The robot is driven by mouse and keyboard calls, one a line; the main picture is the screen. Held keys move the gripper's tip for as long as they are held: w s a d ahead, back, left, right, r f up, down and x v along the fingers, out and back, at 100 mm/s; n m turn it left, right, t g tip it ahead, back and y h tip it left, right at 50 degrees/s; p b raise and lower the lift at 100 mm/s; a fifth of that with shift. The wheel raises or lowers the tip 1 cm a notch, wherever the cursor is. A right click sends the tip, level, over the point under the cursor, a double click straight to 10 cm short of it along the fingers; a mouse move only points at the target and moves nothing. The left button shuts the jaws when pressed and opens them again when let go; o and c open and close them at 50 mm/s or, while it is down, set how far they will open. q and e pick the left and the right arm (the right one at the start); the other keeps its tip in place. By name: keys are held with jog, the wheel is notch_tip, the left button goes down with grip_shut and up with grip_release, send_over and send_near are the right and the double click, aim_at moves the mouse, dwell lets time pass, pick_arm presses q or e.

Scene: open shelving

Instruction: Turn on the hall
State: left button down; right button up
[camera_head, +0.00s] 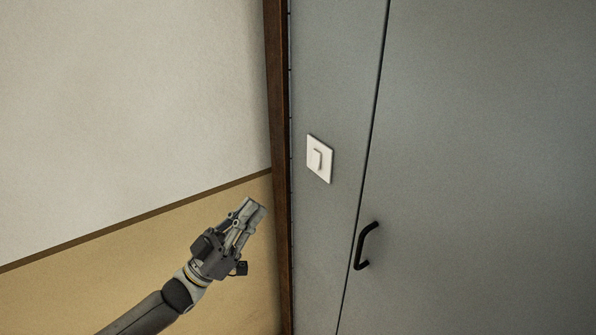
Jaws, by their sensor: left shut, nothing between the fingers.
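A white light switch (319,159) with a small raised rocker sits on a narrow grey panel, right of the middle of the head view. My left gripper (254,208) comes in from the lower left and points up and to the right. It is shut and empty. In the picture it is below and to the left of the switch, apart from it. My right gripper is not in view.
A dark wooden post (279,150) stands between the white and tan wall (130,110) and the grey panel. A grey door (490,160) with a black handle (365,246) is on the right, below and right of the switch.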

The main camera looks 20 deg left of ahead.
aim_at(316, 154)
pick_arm(q)
jog(key=shift+w+d+f+p+x, duration=0.15)
jog(key=shift+w+f+p+x, duration=0.4)
jog(key=shift+x, duration=1.45)
jog(key=shift+s+d+f+p+x, duration=0.15)
jog(key=shift+p+x, duration=0.8)
jog(key=shift+x, duration=1.1)
jog(key=shift+w+d+f+p+x, duration=0.2)
jog(key=shift+w+f+p+x, duration=0.4)
jog(key=shift+x, duration=1.4)
jog(key=shift+s+r, duration=0.15)
jog(key=shift+s, duration=0.1)
jog(key=shift+b, duration=0.4)
jog(key=shift+w+d+f+t+b, duration=0.25)
jog(key=shift+f+b, duration=0.2)
jog(key=shift+b, duration=0.65)
jog(key=shift+r, duration=0.3)
jog(key=shift+a, duration=0.1)
